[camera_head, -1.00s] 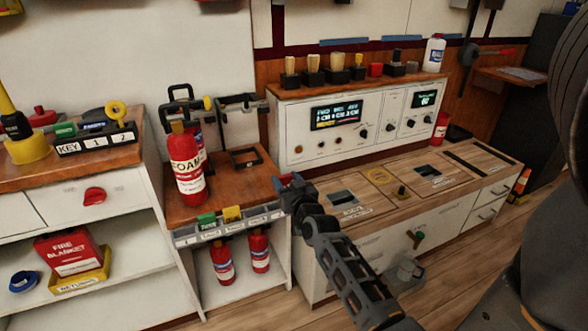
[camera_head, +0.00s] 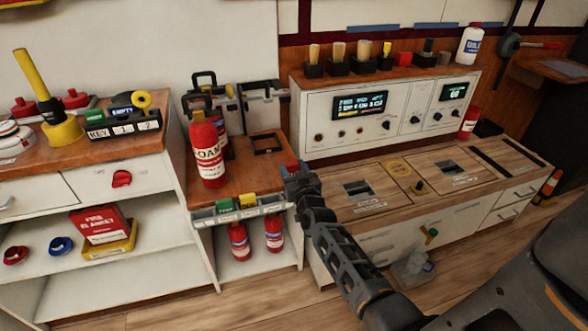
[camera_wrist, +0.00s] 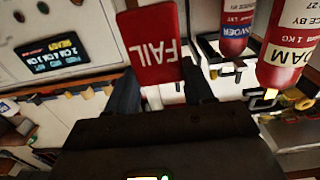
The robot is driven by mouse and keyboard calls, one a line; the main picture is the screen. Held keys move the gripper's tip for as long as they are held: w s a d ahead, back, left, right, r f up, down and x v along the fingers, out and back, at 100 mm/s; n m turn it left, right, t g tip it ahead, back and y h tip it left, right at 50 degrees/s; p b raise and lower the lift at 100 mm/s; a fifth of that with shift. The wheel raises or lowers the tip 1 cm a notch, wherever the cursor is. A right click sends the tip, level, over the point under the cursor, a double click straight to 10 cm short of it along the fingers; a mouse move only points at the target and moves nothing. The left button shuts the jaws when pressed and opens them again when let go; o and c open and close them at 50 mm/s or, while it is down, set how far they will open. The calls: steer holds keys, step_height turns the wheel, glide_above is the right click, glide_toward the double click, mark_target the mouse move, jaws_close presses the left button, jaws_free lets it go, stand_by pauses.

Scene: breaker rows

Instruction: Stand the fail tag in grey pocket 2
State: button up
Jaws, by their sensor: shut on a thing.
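The red fail tag (camera_wrist: 152,48) is held between the two fingers of my gripper (camera_wrist: 160,88) in the wrist view; its white letters read FAIL, upside down there. In the head view my gripper (camera_head: 292,172) is over the right front corner of the small wooden-topped stand, with a bit of the red tag showing at its tip. The grey pocket strip (camera_head: 237,217) runs along the stand's front edge, left of and below my gripper. A green tag (camera_head: 223,206) and a yellow tag (camera_head: 247,200) stand in it. Its pocket labels are too small to read.
A foam extinguisher (camera_head: 207,152) stands on the stand top behind the strip, with black brackets (camera_head: 258,92) at the wall. A white console (camera_head: 385,110) and wooden counter (camera_head: 440,185) are to the right. Two small extinguishers (camera_head: 239,242) sit below.

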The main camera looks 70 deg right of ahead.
steer(key=shift+f+b, duration=2.85)
steer(key=shift+f, duration=0.15)
steer(key=shift+f+b, duration=1)
steer(key=shift+f, duration=0.4)
steer(key=o, duration=1.1)
steer(key=shift+a, duration=0.1)
steer(key=p+v, duration=0.2)
steer(key=v, duration=0.5)
steer(key=shift+s+a, duration=0.15)
steer(key=shift+s, duration=0.1)
